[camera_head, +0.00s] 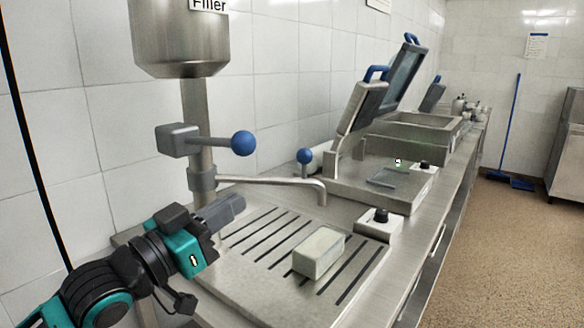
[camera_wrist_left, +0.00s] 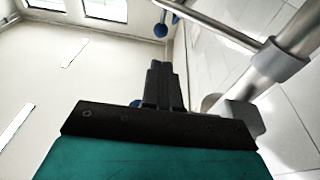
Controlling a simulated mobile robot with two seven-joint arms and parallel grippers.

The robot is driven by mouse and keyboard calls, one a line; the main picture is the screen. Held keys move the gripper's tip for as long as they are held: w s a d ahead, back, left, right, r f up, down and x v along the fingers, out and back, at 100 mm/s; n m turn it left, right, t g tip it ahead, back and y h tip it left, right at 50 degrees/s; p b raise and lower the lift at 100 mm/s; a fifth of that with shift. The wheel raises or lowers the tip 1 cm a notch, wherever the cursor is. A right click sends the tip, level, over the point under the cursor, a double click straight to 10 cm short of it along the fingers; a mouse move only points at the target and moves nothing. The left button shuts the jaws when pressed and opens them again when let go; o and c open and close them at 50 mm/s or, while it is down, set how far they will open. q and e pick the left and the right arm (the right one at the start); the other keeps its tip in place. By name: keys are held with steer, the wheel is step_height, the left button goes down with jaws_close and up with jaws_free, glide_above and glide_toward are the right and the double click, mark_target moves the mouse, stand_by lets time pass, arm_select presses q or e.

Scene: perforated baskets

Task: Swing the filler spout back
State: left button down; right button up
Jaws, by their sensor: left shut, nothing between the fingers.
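The filler's steel hopper (camera_head: 180,38) stands on a post (camera_head: 196,105) against the tiled wall. The filler spout (camera_head: 270,182) is a thin metal pipe from a collar (camera_head: 203,179) on the post. It reaches right over the slotted drip tray (camera_head: 240,275) and bends down at its end. In the left wrist view, the spout (camera_wrist_left: 215,22) crosses the top right to the collar (camera_wrist_left: 281,62). My left gripper (camera_head: 238,202) is shut and empty, in front of the post and below the spout, seemingly apart from it. It also shows in the left wrist view (camera_wrist_left: 158,68).
A pale block (camera_head: 318,252) lies on the tray. A lever with a blue ball (camera_head: 243,143) juts from the post above the spout. A knob box (camera_head: 380,227) and hot plates with raised lids (camera_head: 361,107) stand to the right.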

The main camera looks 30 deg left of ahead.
steer(key=shift+a, duration=0.1)
arm_select(q)
glide_toward(299, 160)
steer(key=x, duration=0.6)
steer(key=shift+w+d+r, duration=0.1)
steer(key=shift+w+d, duration=0.05)
steer(key=shift+w, duration=0.2)
arm_select(e)
steer(key=shift+f, duration=0.15)
arm_select(q)
steer(key=shift+w, duration=0.15)
arm_select(e)
steer(key=shift+r, duration=0.25)
